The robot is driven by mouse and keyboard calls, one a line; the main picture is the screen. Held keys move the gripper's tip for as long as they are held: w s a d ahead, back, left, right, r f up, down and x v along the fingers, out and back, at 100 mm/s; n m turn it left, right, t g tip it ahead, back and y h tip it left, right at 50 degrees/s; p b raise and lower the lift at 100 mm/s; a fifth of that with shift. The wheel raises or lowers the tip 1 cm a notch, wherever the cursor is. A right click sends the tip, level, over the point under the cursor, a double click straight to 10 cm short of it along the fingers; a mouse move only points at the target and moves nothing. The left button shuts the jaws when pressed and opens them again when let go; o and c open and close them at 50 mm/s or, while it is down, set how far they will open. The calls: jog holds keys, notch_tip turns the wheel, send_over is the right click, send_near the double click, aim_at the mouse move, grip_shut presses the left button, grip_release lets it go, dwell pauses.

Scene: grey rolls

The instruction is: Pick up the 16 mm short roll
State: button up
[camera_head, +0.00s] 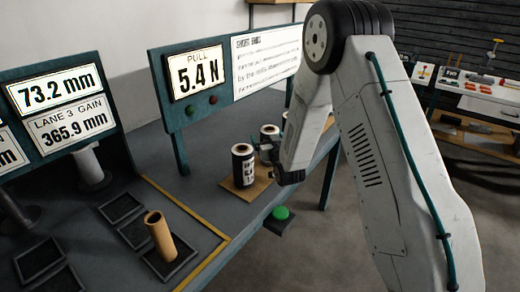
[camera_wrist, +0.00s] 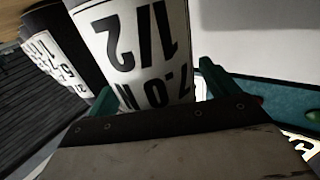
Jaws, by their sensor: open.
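Dark rolls with white printed labels stand upright on a brown board (camera_head: 256,190). The front roll (camera_head: 243,168) is clear; another roll (camera_head: 269,135) stands behind it, partly hidden by my gripper (camera_head: 268,152). In the wrist view, my gripper (camera_wrist: 158,92) is open, with a green finger on each side of a roll (camera_wrist: 130,40) labelled "1/2" and "7.0 N". Whether the fingers touch it cannot be told. A second labelled roll (camera_wrist: 62,50) is to its left. No readable mark shows which roll is the 16 mm short one.
A tan tube (camera_head: 160,236) stands in a dark square tray (camera_head: 168,265), near other empty trays (camera_head: 120,207). Display panels stand behind, reading "73.2 mm" (camera_head: 55,90) and "PULL 5.4 N" (camera_head: 197,72). A green button (camera_head: 281,212) sits by the table's edge.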

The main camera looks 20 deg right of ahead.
jog(key=shift+d, duration=0.1)
jog(key=shift+c, duration=1)
jog(key=c, duration=1.1)
jog(key=shift+o, duration=0.2)
